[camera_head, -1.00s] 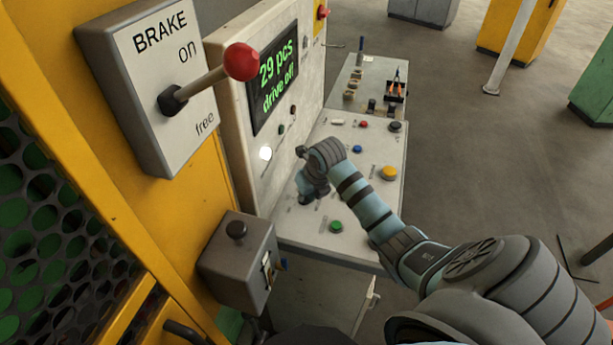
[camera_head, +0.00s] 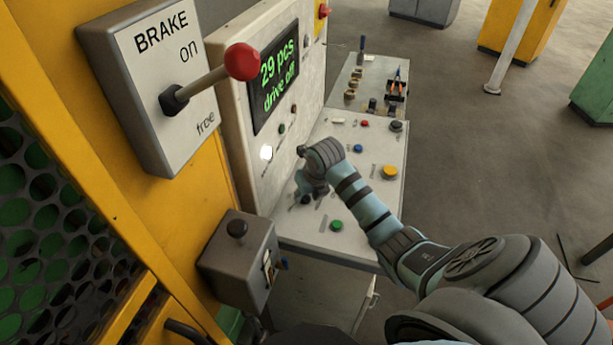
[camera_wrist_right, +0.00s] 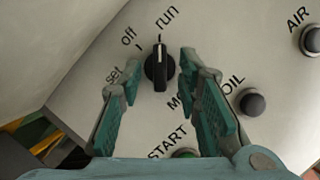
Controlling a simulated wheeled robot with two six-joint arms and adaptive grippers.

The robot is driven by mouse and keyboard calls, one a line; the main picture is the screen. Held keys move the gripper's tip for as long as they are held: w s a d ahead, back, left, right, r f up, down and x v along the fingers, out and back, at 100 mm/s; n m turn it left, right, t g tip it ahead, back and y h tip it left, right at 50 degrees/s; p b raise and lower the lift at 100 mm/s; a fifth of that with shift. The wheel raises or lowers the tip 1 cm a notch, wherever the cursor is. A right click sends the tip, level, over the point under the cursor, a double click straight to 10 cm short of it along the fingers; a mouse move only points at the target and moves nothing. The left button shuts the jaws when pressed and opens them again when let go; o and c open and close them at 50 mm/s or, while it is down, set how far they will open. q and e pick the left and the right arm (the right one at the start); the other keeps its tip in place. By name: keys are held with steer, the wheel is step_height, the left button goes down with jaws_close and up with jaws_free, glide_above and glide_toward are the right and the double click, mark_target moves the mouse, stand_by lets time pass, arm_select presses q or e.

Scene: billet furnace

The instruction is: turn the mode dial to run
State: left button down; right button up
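The mode dial (camera_wrist_right: 157,72) is a black knob with a white pointer line, best seen in the right wrist view. Its pointer aims up toward the word "run", to the right of the "off" mark. My right gripper (camera_wrist_right: 160,80) is open, with one teal finger on each side of the dial and visible gaps to the knob. In the head view, my right gripper (camera_head: 312,187) is over the sloping console panel (camera_head: 350,185), and a small dark knob shows just below it. My left gripper is out of view.
A screen (camera_head: 274,78) reads "29 pcs drive off". A brake lever with a red ball (camera_head: 242,62) stands at left. A green button (camera_head: 336,226), a yellow button (camera_head: 390,173) and other controls lie around my gripper. A grey switch box (camera_head: 238,258) stands nearer.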

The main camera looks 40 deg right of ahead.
steer(key=v, duration=1.2)
steer(key=shift+a, duration=0.1)
